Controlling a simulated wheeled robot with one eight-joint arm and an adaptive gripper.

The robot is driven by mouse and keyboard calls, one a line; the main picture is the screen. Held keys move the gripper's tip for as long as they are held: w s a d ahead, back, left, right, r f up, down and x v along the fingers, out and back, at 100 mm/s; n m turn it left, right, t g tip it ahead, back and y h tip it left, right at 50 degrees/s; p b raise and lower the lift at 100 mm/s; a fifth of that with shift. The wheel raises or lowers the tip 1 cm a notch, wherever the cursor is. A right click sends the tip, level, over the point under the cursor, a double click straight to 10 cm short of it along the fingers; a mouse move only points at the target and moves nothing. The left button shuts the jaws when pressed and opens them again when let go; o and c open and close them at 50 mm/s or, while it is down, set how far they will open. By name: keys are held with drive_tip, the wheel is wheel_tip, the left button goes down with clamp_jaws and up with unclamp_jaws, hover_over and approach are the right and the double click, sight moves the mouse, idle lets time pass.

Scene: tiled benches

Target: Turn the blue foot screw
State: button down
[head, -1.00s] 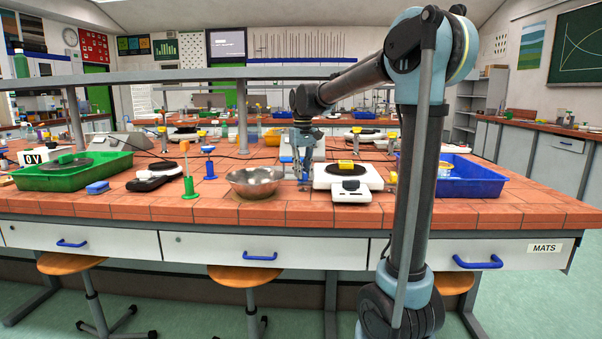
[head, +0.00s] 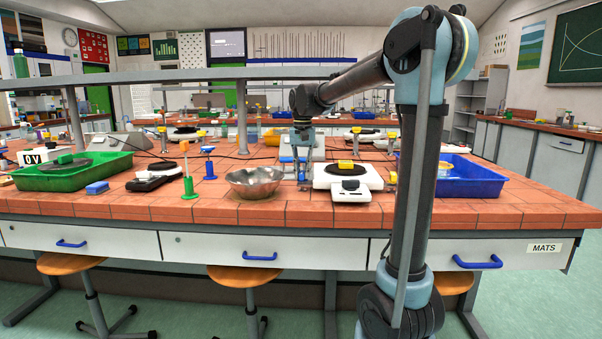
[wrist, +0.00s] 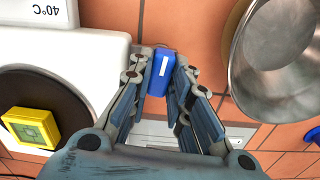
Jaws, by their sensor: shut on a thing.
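The blue foot screw (wrist: 161,72) shows between my fingertips in the wrist view, with a white stripe on its top. It sits right beside the edge of a white balance (wrist: 95,55). My gripper (wrist: 160,85) is shut on it, one finger on each side. In the head view my gripper (head: 302,172) points down at the left edge of the balance (head: 322,177), and the screw is too small and covered to make out clearly there.
A metal bowl (head: 255,182) stands just left of my gripper; it is close in the wrist view too (wrist: 283,60). A yellow block (head: 345,164) sits on the balance's dark pan. A blue tray (head: 480,181) is to the right, a green tray (head: 110,173) far left.

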sight(303, 171)
idle(0.3)
drive_tip(key=c, duration=1.5)
unclamp_jaws()
wheel_tip(303, 171, up, 12)
drive_tip(key=shift+w+f, duration=0.1)
